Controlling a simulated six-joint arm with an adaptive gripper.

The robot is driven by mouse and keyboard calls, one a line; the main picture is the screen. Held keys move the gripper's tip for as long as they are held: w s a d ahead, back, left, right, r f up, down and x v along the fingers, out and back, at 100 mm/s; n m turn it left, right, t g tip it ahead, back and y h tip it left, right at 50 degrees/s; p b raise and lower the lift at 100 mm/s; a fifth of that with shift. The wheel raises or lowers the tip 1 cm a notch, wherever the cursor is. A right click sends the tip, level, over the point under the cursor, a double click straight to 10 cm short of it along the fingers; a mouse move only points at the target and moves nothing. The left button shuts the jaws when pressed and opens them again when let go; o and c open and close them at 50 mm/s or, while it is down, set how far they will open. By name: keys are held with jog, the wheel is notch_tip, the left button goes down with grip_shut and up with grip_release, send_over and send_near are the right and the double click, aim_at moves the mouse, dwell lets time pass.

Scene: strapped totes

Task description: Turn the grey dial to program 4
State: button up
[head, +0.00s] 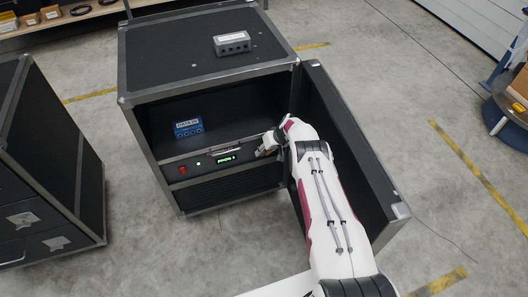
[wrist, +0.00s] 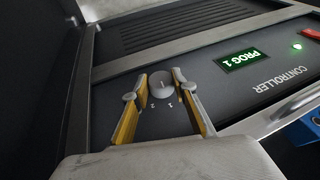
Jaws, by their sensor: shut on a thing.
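The grey dial (wrist: 162,84) sits on the dark controller panel (wrist: 245,95). The green display (wrist: 241,60) on the panel reads PROG 1. In the head view my gripper (head: 266,147) is at the right end of the panel (head: 212,173), and it hides the dial there.
The panel is in a black case (head: 205,70) with its door (head: 345,150) open at the right, close beside my arm. A blue box (head: 188,127) stands on the shelf above the panel. A red switch (head: 183,169) is at the panel's left. A grey box (head: 232,43) lies on top.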

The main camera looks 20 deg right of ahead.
jog(key=shift+d+r+y, duration=0.1)
jog(key=shift+y, duration=0.3)
jog(key=o, duration=1.1)
jog(key=shift+s+d+r, duration=0.1)
jog(key=shift+d+r, duration=0.05)
jog(key=shift+r, duration=0.25)
jog(key=shift+v, duration=5.55)
jog(key=shift+s, duration=0.1)
